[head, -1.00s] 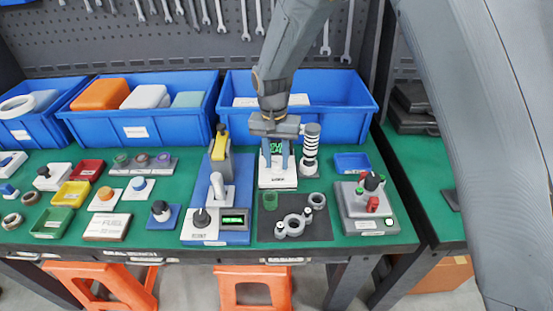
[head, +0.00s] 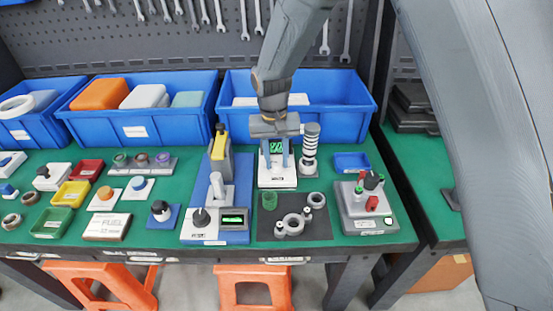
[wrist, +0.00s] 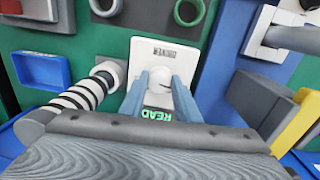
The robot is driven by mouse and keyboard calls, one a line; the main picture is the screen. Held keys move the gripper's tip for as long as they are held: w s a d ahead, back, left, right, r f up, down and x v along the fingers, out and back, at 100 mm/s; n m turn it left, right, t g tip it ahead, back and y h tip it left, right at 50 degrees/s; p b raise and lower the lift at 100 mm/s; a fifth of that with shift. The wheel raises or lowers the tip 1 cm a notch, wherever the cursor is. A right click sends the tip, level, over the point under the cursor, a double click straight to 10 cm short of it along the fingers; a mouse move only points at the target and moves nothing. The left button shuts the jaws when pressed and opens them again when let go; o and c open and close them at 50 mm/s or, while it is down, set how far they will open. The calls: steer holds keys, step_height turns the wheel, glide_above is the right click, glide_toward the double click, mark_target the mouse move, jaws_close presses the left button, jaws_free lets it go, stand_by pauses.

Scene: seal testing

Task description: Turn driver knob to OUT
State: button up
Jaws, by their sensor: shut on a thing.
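The driver is a white-based unit (head: 277,183) with a small green-lit display (head: 277,147), standing in front of the right blue bin. In the wrist view the round white driver knob (wrist: 158,78) sits on the white base (wrist: 165,53). My gripper (wrist: 159,82) has a blue finger on each side of this knob and is shut on it. The display shows in part between the fingers, with green letters that look like READ. In the head view my gripper (head: 278,164) comes down from above and mostly hides the knob. The knob's pointed setting cannot be read.
A black-and-white striped cylinder (head: 311,145) stands close to the right of the driver. A blue unit with a yellow-and-grey lever (head: 219,152) stands close to its left. A dark mat (head: 268,230) with grey rings lies in front. A small blue tray (head: 352,162) is farther right.

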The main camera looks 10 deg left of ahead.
mark_target(275, 163)
steer(key=o, duration=1)
steer(key=shift+o, duration=0.2)
steer(key=shift+a+r+b, duration=0.2)
steer(key=shift+r+b, duration=0.75)
steer(key=shift+r, duration=3.05)
